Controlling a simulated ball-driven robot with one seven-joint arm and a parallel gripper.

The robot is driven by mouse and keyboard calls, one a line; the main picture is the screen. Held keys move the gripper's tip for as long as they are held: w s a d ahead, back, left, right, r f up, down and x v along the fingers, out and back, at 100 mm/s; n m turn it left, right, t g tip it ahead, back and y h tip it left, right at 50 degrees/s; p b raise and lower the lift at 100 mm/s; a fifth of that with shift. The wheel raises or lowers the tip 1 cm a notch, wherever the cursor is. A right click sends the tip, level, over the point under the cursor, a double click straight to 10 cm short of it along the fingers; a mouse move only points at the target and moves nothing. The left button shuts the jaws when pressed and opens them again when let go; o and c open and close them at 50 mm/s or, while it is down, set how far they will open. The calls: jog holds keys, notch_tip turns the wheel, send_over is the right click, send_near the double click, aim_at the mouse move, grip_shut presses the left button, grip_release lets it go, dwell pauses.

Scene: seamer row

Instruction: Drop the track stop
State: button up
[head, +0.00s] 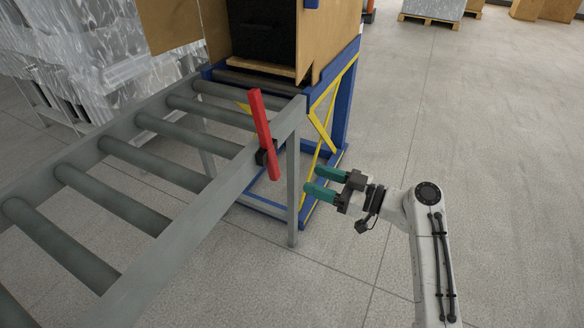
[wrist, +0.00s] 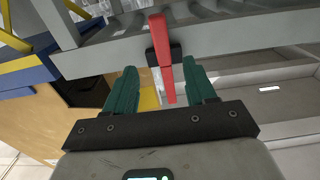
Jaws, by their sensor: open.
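The track stop is a red bar (head: 263,130) on a black pivot block (head: 266,153) at the side rail of the roller conveyor (head: 180,233). It stands nearly upright, its upper end rising above the rail and tilted a little left. My gripper (head: 314,181) has green fingers, is open and empty, and is to the right of the bar, apart from it in the head view. In the wrist view the red bar (wrist: 161,55) lies ahead, its lower end showing between the two open fingers (wrist: 160,82). I cannot tell how far off it is.
A brown box-like machine (head: 335,40) with a dark opening stands on a blue and yellow frame (head: 345,105) at the conveyor's far end. A grey conveyor leg (head: 293,190) is near my gripper. Wrapped goods (head: 60,45) are at the left.

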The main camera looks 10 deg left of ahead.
aim_at(276, 167)
jog(key=b+x, duration=0.1)
jog(key=x, duration=0.9)
jog(key=shift+a+f+b, duration=0.1)
jog(key=shift+a+b, duration=0.1)
jog(key=shift+b, duration=0.15)
jog(key=shift+c, duration=0.4)
grip_shut()
